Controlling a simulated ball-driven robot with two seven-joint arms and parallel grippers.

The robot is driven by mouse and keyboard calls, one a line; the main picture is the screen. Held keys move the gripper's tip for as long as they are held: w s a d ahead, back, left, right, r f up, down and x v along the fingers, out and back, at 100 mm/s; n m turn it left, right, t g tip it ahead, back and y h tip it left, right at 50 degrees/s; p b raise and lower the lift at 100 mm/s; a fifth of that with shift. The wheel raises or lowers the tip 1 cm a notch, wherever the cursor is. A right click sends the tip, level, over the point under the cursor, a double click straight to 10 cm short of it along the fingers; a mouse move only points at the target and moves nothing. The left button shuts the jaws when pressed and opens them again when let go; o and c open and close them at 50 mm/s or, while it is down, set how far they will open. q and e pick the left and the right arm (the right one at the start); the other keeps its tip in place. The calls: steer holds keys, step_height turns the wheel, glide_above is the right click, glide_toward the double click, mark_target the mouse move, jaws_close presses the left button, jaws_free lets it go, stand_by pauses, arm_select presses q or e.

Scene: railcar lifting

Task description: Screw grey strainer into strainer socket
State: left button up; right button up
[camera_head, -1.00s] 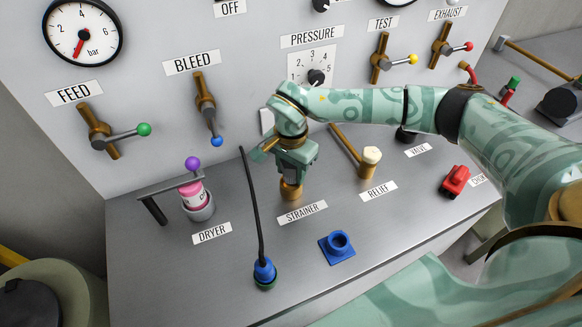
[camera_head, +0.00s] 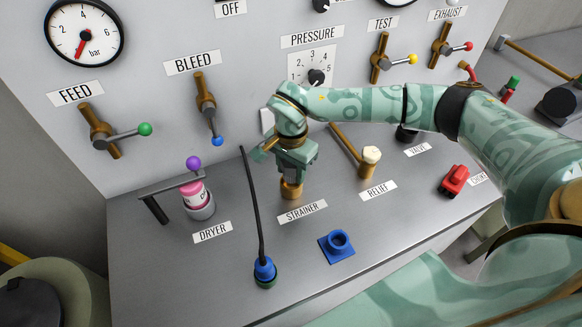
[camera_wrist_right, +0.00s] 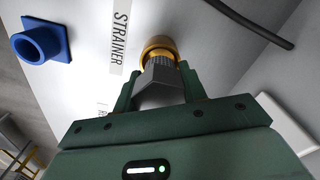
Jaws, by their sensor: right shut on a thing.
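The grey strainer (camera_wrist_right: 160,82) is between the fingers of my right gripper (camera_wrist_right: 160,92) in the right wrist view, with its knurled grey end toward the brass strainer socket (camera_wrist_right: 158,44). The socket (camera_head: 291,188) also shows in the head view, behind the STRAINER label on the bench top. My right gripper (camera_head: 293,172) is directly above it, pointing down and shut on the strainer. The strainer's end is at the socket mouth; how deep it sits I cannot tell. In the head view the gripper hides the strainer. My left gripper is not in view.
A blue plug with a black cable (camera_head: 264,271) and a blue square socket (camera_head: 338,245) are in front. The pink dryer cartridge (camera_head: 194,194) is at left, the brass relief fitting (camera_head: 369,163) at right. The panel with BLEED lever (camera_head: 206,103) rises behind.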

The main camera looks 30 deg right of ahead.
steer(key=shift+r, duration=0.1)
stand_by(0.3)
steer(key=shift+f, duration=0.95)
steer(key=o, duration=1.2)
step_height(320, 180, up, 16)
steer(key=shift+r+p, duration=0.15)
steer(key=shift+p, duration=0.4)
